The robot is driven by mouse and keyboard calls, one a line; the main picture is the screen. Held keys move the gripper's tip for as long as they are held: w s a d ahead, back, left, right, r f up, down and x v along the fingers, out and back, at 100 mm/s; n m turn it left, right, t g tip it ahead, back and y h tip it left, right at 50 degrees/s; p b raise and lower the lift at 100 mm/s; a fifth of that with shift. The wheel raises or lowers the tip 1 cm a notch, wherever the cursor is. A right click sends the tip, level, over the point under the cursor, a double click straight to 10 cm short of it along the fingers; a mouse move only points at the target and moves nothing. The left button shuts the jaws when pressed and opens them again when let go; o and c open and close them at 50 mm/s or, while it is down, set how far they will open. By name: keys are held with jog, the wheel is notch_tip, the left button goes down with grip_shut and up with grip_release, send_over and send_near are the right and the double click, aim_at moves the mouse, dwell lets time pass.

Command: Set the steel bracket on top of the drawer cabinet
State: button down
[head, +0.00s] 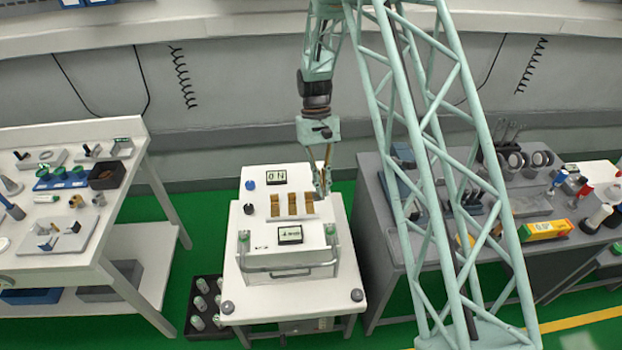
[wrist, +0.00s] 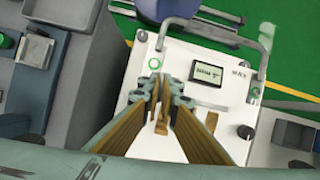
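A white wheeled unit (head: 285,286) with a front handle stands in the middle; I take it for the drawer cabinet, though its drawers do not show clearly. Its top also shows in the wrist view (wrist: 185,104). I cannot pick out the steel bracket for certain; small grey metal parts (head: 45,156) lie on the left table. My gripper (head: 322,188) is over the right rear of the white unit's top, pointing down.
Brown blocks (head: 292,205) and small displays (head: 290,235) occupy the unit's top. The left white table (head: 75,242) carries several parts. The grey table (head: 385,235) on the right holds tools, bottles and a yellow box (head: 545,230). A black crate (head: 196,328) stands on the green floor.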

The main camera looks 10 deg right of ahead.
jog(key=shift+a+f+m+y+b, duration=0.3)
jog(key=shift+a+f+m, duration=0.3)
jog(key=shift+m, duration=0.3)
jog(key=w+a+f+m+t+y+b, duration=0.25)
jog(key=w+m+y, duration=0.2)
jog(key=m, duration=0.85)
jog(key=w+d+f+m+t+h+b, duration=0.1)
jog(key=d+m+t+b, duration=0.1)
jog(key=d+m, duration=0.4)
jog(key=w+d+f+m+t+h+b, duration=0.1)
jog(key=w+d+f+m+t, duration=0.1)
jog(key=d+m, duration=0.4)
jog(key=shift+f+m+t+b, duration=0.2)
jog(key=shift+m+t+b, duration=0.2)
jog(key=shift+m+t, duration=0.4)
jog(key=shift+h, duration=0.25)
